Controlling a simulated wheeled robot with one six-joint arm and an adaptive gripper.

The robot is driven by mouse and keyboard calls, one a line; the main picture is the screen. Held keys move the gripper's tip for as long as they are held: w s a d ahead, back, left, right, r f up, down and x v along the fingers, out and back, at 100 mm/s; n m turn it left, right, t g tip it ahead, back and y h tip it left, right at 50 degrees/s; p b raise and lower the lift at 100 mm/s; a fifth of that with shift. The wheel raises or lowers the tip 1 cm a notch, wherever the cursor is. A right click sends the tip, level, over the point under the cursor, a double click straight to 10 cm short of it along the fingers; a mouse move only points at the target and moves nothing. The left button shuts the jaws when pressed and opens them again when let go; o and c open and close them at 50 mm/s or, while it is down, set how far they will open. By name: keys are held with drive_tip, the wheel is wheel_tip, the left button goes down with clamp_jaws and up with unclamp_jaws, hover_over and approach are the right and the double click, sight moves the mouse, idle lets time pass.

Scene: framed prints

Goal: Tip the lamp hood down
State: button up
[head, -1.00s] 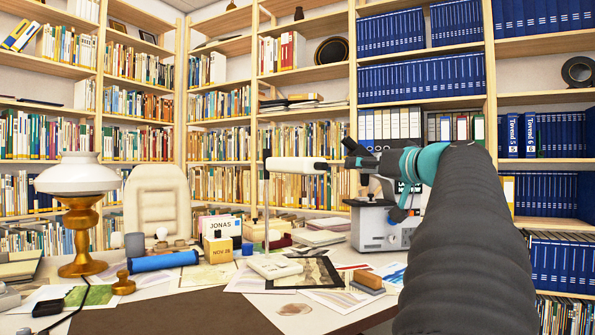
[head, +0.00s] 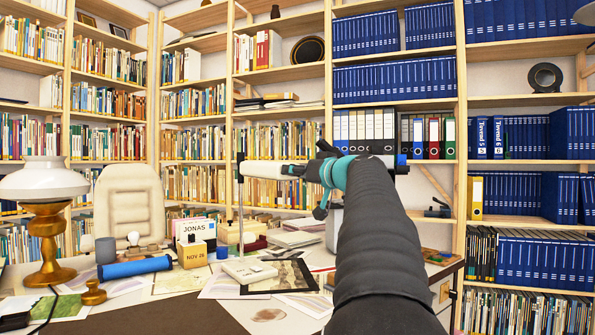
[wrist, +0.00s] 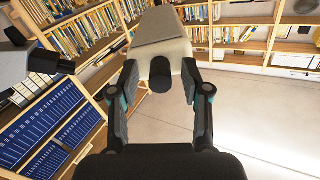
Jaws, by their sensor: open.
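The lamp hood (head: 262,173) is a white horizontal bar on a thin upright pole (head: 241,205). The lamp's white base (head: 249,271) stands on the desk. My gripper (head: 312,172) is at the hood's right end in the head view and overlaps it there. In the wrist view, my gripper (wrist: 160,80) is open, with one finger on each side of the hood's near end. The pale hood (wrist: 160,42) runs away from me there, with a dark round knob (wrist: 160,72) between the fingers. I cannot tell whether the fingers touch it.
The desk (head: 190,312) holds a brass lamp with white shade (head: 45,179), a blue roll (head: 134,267), a calendar block (head: 192,252) and papers. A beige chair (head: 131,207) and full bookshelves stand behind. My arm hides part of the desk's right side.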

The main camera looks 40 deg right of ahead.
clamp_jaws()
drive_tip(key=shift+f, duration=0.1)
